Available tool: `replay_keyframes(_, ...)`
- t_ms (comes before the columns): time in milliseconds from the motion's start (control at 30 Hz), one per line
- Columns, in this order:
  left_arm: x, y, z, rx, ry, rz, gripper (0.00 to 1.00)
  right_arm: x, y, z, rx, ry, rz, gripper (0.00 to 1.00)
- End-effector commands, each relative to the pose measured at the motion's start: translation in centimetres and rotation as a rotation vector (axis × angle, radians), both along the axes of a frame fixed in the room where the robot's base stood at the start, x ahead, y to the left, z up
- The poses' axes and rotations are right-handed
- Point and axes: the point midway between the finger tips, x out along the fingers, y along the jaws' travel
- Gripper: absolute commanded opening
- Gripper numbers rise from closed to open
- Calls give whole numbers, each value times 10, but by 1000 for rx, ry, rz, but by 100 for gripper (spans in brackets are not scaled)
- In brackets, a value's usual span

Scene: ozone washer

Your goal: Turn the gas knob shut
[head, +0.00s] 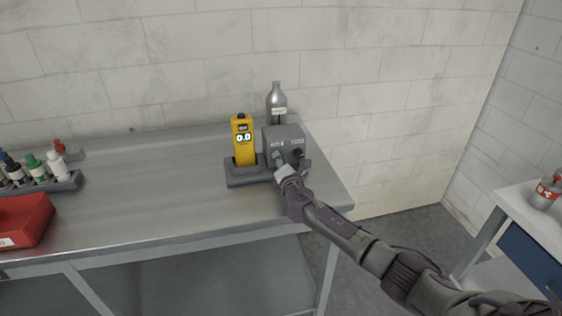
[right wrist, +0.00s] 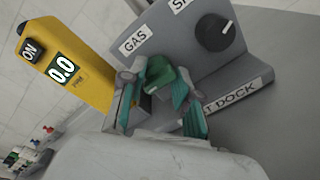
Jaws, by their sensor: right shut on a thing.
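The gas knob (right wrist: 158,76) is green and sits under the GAS label on the grey dock box (head: 285,133). My right gripper (head: 284,165) reaches it from the lower right. In the right wrist view its fingers (right wrist: 160,95) are shut around the green knob, one on each side, and partly cover it. A second, black knob (right wrist: 215,32) is on the same face, to the right of the gas knob. It also shows in the head view (head: 298,153). My left gripper is not in view.
A yellow gas meter (head: 243,143) reading 0.0 stands in the dock base (head: 240,180) beside the box. A bottle rack (head: 68,182) and red bin (head: 22,220) are at left. The table's middle (head: 150,190) is clear.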

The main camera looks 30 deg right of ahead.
Motion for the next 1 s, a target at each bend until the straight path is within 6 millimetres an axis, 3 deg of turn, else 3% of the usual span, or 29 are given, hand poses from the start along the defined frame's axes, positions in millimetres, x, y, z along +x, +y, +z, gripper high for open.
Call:
replay_keyframes(133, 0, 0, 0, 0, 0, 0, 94, 0, 1, -1, -2, 2, 3, 0)
replay_keyframes(167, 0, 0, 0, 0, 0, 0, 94, 0, 1, -1, -3, 1, 2, 37)
replay_keyframes(300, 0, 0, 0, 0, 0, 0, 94, 0, 1, -1, -2, 2, 2, 56)
replay_keyframes(667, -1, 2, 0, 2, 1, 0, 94, -3, 1, -1, -1, 1, 1, 56)
replay_keyframes(833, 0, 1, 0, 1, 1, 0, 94, -21, 5, 0, -1, 1, 2, 56)
replay_keyframes(1000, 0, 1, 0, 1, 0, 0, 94, -52, 13, 1, -1, 1, 3, 56)
